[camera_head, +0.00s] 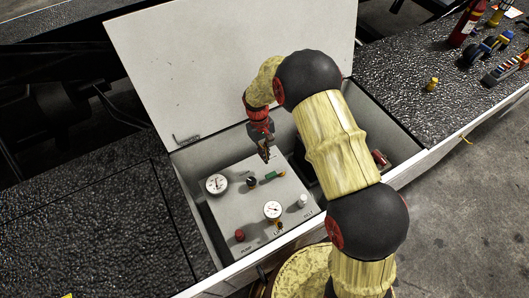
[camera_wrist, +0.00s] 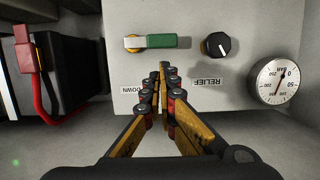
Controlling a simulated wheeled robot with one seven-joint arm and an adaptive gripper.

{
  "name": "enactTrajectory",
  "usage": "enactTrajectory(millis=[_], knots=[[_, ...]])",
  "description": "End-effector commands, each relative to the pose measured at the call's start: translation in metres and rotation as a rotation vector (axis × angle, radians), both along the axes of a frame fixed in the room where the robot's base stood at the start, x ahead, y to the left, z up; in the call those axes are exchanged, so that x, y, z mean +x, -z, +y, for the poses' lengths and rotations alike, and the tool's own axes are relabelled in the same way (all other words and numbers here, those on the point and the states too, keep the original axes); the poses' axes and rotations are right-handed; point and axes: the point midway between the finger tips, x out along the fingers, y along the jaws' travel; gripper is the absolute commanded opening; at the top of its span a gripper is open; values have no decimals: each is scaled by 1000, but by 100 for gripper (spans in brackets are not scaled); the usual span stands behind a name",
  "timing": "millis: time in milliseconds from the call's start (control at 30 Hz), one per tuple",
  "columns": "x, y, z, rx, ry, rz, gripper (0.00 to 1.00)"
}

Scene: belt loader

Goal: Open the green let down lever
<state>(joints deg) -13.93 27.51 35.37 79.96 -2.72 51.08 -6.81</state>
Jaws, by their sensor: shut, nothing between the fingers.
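The green let down lever (camera_wrist: 162,41) shows near the top middle of the wrist view, lying level across its mount on the pale control panel (camera_wrist: 228,75). In the head view the green lever (camera_head: 272,175) is near the panel's upper right part. My gripper (camera_wrist: 162,75) is shut and empty, with its fingertips just below the lever in the wrist picture and apart from it. In the head view my gripper (camera_head: 265,155) hangs above the panel's back edge. Part of the "DOWN" label is hidden behind the fingers.
A black knob marked relief (camera_wrist: 215,45) and a pressure gauge (camera_wrist: 278,80) sit right of the lever in the wrist view. A black box with a red clamp (camera_wrist: 25,50) is at left. The open white lid (camera_head: 225,60) stands behind my gripper.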

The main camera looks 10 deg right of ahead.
Motion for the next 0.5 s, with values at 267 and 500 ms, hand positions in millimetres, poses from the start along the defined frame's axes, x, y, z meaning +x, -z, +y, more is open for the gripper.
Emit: enactTrajectory(millis=[267,500], knots=[[-9,42,-4,0,0,0,0],[-12,50,-5,0,0,0,0]])
